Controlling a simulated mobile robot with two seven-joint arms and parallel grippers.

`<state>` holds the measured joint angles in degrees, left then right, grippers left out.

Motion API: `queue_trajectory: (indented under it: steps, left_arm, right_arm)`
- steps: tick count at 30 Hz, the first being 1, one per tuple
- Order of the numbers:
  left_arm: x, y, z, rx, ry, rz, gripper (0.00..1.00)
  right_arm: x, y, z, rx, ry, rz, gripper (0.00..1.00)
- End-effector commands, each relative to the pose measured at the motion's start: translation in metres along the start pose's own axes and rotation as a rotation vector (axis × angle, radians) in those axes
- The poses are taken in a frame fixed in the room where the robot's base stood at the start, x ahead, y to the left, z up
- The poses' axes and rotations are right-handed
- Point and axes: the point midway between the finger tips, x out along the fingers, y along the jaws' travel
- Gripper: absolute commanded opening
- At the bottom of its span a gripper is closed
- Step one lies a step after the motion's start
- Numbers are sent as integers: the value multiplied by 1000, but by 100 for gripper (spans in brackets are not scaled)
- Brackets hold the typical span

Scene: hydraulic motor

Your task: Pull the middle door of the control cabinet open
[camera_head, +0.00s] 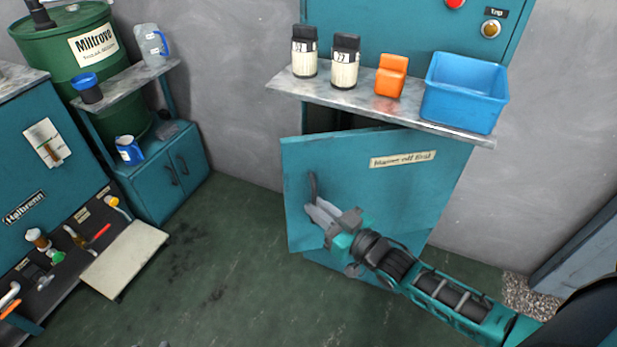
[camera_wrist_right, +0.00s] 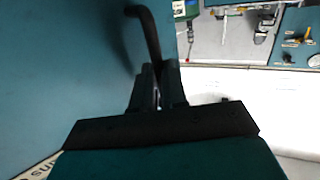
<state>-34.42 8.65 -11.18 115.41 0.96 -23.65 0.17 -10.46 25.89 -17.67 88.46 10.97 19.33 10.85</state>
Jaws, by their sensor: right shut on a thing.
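The middle door (camera_head: 415,190) of the teal control cabinet (camera_head: 400,25) is ajar, below the metal shelf. Its left edge stands out from the body, with a dark gap above it. The door has a dark handle (camera_head: 313,187) near its left edge and a cream label. My right gripper (camera_head: 318,213) is at the handle, its fingers shut on it. In the right wrist view the handle (camera_wrist_right: 148,35) runs down between the fingertips (camera_wrist_right: 157,78), and the door face fills the left side. My left gripper is not in view.
The shelf (camera_head: 290,84) above the door holds two labelled bottles (camera_head: 345,62), an orange object (camera_head: 391,76) and a blue bin (camera_head: 465,92). A teal bench (camera_head: 40,190) and a green drum (camera_head: 65,45) stand at left. The green floor (camera_head: 230,255) left of the door is clear.

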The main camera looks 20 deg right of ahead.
Motion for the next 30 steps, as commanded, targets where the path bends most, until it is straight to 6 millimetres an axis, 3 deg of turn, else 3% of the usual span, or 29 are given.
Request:
queue_trajectory:
  steps: [1, 6, 13, 21, 30]
  left_arm:
    - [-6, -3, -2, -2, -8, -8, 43]
    - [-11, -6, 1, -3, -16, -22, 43]
    - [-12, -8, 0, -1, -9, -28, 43]
    - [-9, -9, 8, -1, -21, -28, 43]
    - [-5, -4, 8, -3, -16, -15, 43]
  right_arm:
    - [-20, -7, -2, -5, -12, -53, 0]
    - [-76, -25, 0, -2, -13, -214, 0]
    - [-156, -34, 1, 0, -14, -433, 0]
    - [-244, -22, 4, 1, -16, -676, 0]
    - [-312, 2, 4, 2, -13, -876, 0]
